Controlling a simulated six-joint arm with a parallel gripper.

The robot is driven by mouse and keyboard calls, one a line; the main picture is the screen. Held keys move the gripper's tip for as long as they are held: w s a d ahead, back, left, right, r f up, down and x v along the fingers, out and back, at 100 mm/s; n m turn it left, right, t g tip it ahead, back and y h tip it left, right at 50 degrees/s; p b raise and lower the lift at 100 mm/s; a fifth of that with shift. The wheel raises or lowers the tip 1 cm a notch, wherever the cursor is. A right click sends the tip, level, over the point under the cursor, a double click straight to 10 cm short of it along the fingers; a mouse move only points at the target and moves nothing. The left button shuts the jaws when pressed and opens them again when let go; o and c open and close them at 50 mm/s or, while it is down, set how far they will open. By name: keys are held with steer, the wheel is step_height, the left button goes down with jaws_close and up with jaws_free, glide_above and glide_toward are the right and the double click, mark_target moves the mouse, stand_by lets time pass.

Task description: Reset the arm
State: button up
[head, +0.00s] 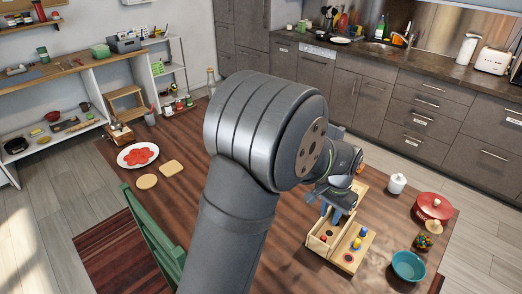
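My arm rises through the middle of the head view and bends over toward the right. My gripper (336,214) is at its end, low over a wooden toy box (320,246) on the table. The gripper is small and partly hidden by my wrist and the toy. I cannot tell whether its fingers are open or shut, or whether they touch the toy. A wooden board with coloured pieces (352,252) is beside the box.
The brown table (215,215) carries a white plate with red slices (138,155), two bread slices, a teal bowl (408,265), a red pot (433,206) and a white jar (397,183). A green chair (152,240) stands at the left edge. The table's middle left is clear.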

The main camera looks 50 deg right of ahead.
mark_target(324, 237)
step_height(324, 237, down, 11)
steer(key=shift+f, duration=0.15)
steer(key=shift+r, duration=1.7)
steer(key=shift+f, duration=0.15)
